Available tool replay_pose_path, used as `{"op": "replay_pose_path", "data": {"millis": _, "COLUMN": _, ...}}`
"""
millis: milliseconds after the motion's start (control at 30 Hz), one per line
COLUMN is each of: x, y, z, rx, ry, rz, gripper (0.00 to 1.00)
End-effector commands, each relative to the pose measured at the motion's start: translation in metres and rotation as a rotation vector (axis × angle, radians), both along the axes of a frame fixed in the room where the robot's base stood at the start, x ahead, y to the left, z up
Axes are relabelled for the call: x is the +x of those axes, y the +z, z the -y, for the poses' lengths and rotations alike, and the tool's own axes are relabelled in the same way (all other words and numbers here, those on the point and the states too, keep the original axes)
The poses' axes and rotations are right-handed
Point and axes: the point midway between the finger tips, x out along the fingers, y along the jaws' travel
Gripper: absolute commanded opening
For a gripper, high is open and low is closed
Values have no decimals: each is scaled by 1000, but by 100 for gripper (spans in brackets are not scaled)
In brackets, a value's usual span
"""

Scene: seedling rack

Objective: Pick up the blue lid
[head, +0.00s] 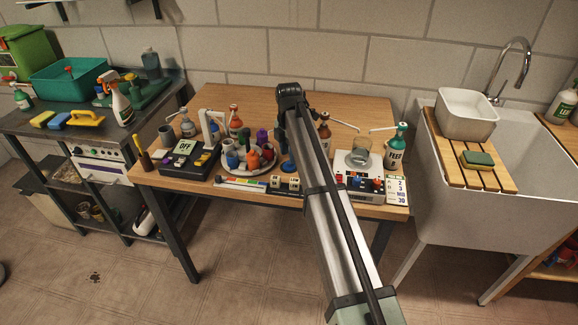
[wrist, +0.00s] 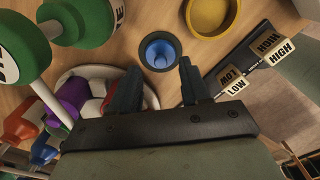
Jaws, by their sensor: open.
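A round blue piece with a dark rim, which looks like the blue lid (wrist: 160,51), is on the wooden table in the wrist view. It lies just beyond and between my fingertips, and a gap of table shows around it. My gripper (wrist: 159,66) is open, with one dark finger on each side and nothing between them. Contact with the blue piece is not visible.
A round tray (head: 262,168) of coloured bottles stands left of my arm. Green-capped bottles (wrist: 84,20) are at upper left. A glass beaker (head: 360,152) stands on the right.

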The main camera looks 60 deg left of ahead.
Motion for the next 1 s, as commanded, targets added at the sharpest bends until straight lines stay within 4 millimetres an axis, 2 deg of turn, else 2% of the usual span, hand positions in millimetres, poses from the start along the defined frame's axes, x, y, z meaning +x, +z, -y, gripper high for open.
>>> {"op": "replay_pose_path", "data": {"millis": 100, "x": -1, "y": -18, "z": 1, "rx": -2, "ry": 0, "rz": -1, "gripper": 46}}
{"op": "replay_pose_path", "data": {"millis": 200, "x": -1, "y": -26, "z": 1, "rx": -1, "ry": 0, "rz": 0, "gripper": 46}}
{"op": "replay_pose_path", "data": {"millis": 433, "x": 0, "y": -28, "z": 0, "rx": 0, "ry": 0, "rz": 0, "gripper": 46}}
{"op": "replay_pose_path", "data": {"millis": 900, "x": 0, "y": -28, "z": 0, "rx": 0, "ry": 0, "rz": 0, "gripper": 2}}
{"op": "replay_pose_path", "data": {"millis": 1000, "x": 0, "y": -28, "z": 0, "rx": 0, "ry": 0, "rz": 0, "gripper": 0}}
